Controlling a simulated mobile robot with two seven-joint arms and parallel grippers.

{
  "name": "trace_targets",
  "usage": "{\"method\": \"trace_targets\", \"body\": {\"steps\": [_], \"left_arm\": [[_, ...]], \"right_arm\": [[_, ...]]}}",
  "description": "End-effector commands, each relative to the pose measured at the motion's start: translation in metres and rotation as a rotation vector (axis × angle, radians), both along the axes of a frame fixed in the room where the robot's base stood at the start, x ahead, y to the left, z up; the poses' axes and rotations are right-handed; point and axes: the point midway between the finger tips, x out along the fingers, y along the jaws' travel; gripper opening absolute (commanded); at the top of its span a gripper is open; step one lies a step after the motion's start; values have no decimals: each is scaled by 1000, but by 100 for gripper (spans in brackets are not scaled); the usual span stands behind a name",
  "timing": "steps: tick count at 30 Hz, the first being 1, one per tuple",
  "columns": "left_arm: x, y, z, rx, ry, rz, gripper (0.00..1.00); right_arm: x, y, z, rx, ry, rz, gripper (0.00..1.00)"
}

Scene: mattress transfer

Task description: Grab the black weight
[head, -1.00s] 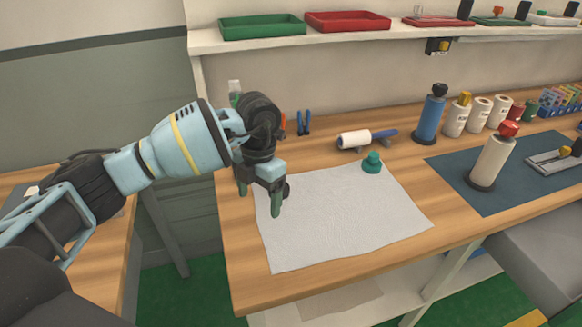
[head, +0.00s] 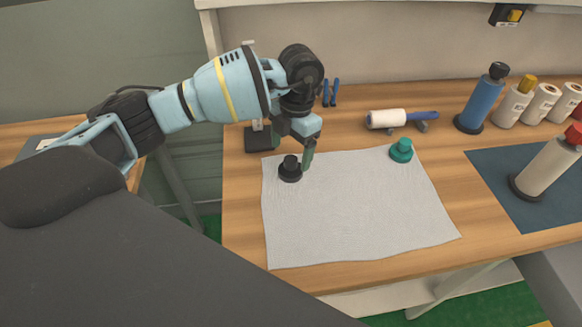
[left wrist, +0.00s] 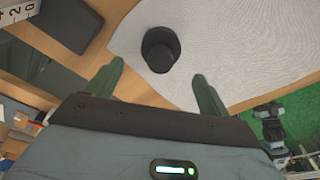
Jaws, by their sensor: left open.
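The black weight (head: 290,170) stands upright on the white cloth (head: 345,215), near its back left corner. A teal weight (head: 401,150) stands near the cloth's back right corner. My left gripper (head: 307,158) is just beside the black weight, to its right in the head view. In the left wrist view, my left gripper (left wrist: 158,72) has its two green fingers apart with nothing between them. The black weight (left wrist: 161,49) lies ahead of the gap between the fingertips, seen from above. My right gripper is not in view.
A dark box-like base (head: 262,138) stands behind the cloth's left corner. A white roller with a blue handle (head: 400,118) lies at the back. A blue bottle (head: 482,100) and several white rolls are to the right, near a dark blue mat (head: 500,185).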

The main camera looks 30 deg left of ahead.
Motion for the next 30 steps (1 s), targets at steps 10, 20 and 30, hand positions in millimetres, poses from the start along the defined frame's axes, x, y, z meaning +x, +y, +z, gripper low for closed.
{"method": "trace_targets", "body": {"steps": [10, 20, 30], "left_arm": [[1, 0, -29, 1, 2, 2, 81], [-1, 1, -53, 1, -1, 0, 81], [-1, 1, -52, 0, -1, 0, 56]], "right_arm": [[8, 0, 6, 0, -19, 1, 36], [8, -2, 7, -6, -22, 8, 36], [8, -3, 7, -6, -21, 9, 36]]}}
